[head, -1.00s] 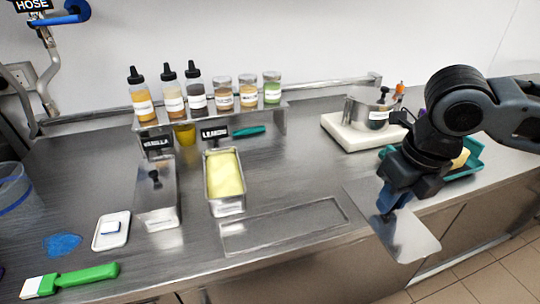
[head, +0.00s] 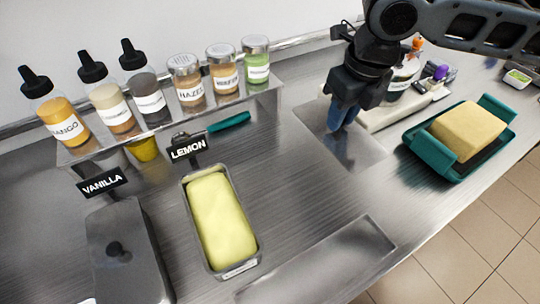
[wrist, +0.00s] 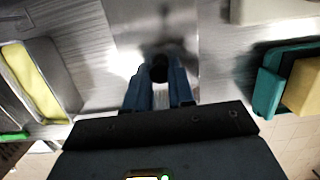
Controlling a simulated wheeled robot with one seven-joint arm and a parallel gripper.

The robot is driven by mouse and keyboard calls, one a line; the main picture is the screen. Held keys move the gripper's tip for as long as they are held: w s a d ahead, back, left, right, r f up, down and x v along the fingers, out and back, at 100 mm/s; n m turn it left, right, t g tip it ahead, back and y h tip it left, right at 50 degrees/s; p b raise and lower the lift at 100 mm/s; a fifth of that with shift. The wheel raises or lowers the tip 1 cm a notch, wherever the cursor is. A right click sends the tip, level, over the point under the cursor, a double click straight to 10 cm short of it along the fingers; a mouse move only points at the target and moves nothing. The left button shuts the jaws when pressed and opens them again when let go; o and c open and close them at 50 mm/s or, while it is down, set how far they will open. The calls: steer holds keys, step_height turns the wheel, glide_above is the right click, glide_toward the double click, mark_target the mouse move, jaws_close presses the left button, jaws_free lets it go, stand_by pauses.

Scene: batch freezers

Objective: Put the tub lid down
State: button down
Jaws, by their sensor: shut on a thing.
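My gripper (head: 343,122) is shut on the black knob (wrist: 159,68) of a flat, shiny metal tub lid (head: 352,153). The lid is roughly level over the counter, between the lemon tub and the teal tray. It also shows in the wrist view (wrist: 152,22). I cannot tell whether its underside touches the counter. The lemon tub (head: 246,267) is uncovered, full of pale yellow contents, left of the lid. The vanilla tub has its own knobbed lid on (head: 112,222).
A rectangular outlined area (head: 318,268) on the counter front is empty. A white slab (head: 405,112) is close behind the lid. The teal tray (head: 432,155) holds a yellow block (head: 468,130) at right. A bottle shelf (head: 180,122) stands at the back left.

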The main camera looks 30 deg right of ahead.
steer(key=w+a+f, duration=0.1)
steer(key=a+f, duration=0.1)
steer(key=a, duration=0.1)
steer(key=w+a+f, duration=0.1)
steer(key=a+f, duration=0.1)
steer(key=a, duration=0.2)
steer(key=w+a+f+p, duration=0.1)
steer(key=a+f, duration=0.2)
steer(key=a, duration=0.1)
steer(key=shift+w, duration=0.15)
steer(key=shift+f, duration=1.9)
steer(key=c, duration=1)
jaws_free()
steer(key=shift+f, duration=0.15)
steer(key=shift+o, duration=0.2)
step_height(320, 180, up, 12)
steer(key=s, duration=0.2)
